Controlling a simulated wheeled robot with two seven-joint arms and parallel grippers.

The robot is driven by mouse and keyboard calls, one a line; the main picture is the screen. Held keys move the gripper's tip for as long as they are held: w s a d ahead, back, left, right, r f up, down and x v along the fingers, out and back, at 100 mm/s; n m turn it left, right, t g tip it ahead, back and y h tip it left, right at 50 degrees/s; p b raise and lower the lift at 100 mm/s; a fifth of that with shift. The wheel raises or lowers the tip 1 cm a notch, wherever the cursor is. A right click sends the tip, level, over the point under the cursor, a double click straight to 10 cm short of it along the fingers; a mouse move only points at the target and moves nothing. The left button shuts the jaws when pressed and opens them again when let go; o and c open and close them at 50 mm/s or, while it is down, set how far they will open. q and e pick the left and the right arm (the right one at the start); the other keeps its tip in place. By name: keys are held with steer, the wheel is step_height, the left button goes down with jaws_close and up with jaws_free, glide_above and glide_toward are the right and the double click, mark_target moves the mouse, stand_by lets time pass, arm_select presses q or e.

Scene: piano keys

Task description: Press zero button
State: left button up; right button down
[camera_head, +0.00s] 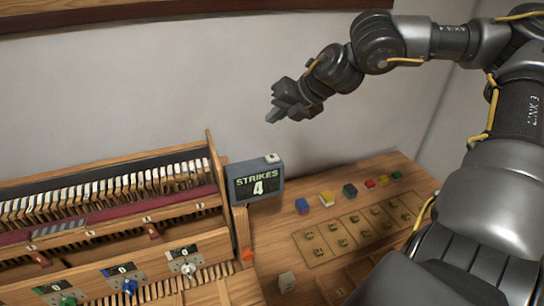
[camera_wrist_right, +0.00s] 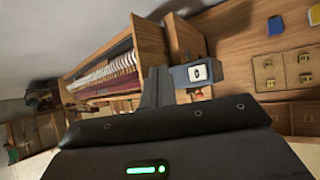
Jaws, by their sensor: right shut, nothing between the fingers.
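The zero button is a small white key marked 0 on top of the grey counter box (camera_head: 258,183), whose screen reads STRIKES 4. The button (camera_head: 272,157) shows in the head view, and its 0 is readable in the wrist view (camera_wrist_right: 198,73). My right gripper (camera_head: 274,115) is shut and empty, up in front of the wall, appearing above the button in the head view and apart from it. In the wrist view its dark fingers (camera_wrist_right: 157,88) point up beside the box. My left gripper is not in view.
A wooden piano mechanism (camera_head: 110,190) with a row of hammers fills the left, with small counters and coloured knobs below. A wooden table (camera_head: 400,165) at right bears several coloured blocks and a plate (camera_head: 318,259) with brass fittings. The air around my right gripper is clear.

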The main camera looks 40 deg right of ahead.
steer(key=f, duration=0.1)
steer(key=b, duration=0.3)
glide_above(276, 158)
step_height(276, 158, down, 6)
steer(key=shift+f, duration=0.2)
steer(key=shift+a+f+b, duration=0.15)
steer(key=shift+f+b, duration=0.4)
steer(key=shift+b, duration=0.05)
steer(key=shift+f, duration=0.1)
stand_by(1.4)
steer(key=shift+f+b, duration=0.4)
steer(key=shift+b, duration=0.35)
steer(key=shift+f+b, duration=0.45)
steer(key=shift+b, duration=0.15)
stand_by(0.4)
steer(key=shift+r, duration=0.1)
steer(key=shift+r+p, duration=0.35)
steer(key=shift+r, duration=0.45)
